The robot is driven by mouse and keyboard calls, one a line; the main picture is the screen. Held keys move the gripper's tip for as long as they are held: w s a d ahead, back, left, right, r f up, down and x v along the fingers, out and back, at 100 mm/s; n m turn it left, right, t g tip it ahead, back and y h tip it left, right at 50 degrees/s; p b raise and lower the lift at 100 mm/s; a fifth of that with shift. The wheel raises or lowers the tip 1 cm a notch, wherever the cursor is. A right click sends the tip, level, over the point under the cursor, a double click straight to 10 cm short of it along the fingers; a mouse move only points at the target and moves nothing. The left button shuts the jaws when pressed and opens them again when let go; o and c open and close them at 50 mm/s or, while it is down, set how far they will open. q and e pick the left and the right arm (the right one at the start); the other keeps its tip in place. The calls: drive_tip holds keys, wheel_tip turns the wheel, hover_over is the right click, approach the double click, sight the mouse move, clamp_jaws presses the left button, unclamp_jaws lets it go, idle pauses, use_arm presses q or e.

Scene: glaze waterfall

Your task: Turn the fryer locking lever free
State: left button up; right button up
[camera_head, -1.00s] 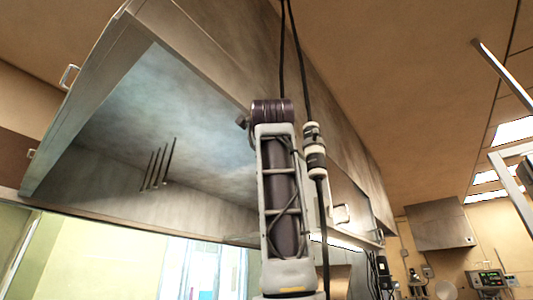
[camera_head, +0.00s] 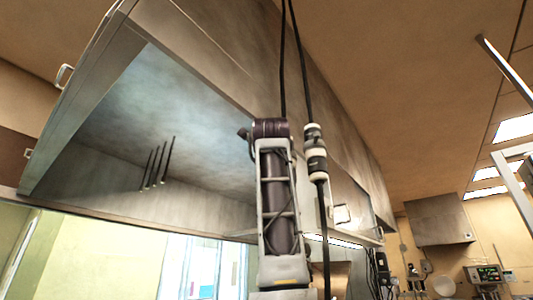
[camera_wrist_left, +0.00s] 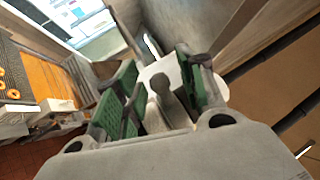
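In the left wrist view my left gripper (camera_wrist_left: 160,92) is open, its green-padded fingers apart. A small grey lever-like piece (camera_wrist_left: 165,92) shows in the gap between them, with a pale rounded piece (camera_wrist_left: 160,72) behind it. I cannot tell whether either finger touches it, or whether it is the fryer locking lever. My right gripper is in neither view. In the head view neither gripper shows, and I see no lever that I can identify.
A large metal hood (camera_head: 215,65) fills the upper left of the head view. A dark cylinder in a grey frame (camera_head: 280,200) stands in front of it, beside a black cable with a connector (camera_head: 315,150). An orange surface with ring-shaped items (camera_wrist_left: 40,80) lies left in the wrist view.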

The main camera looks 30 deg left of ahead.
use_arm(q)
drive_tip(key=shift+c, duration=0.4)
clamp_jaws()
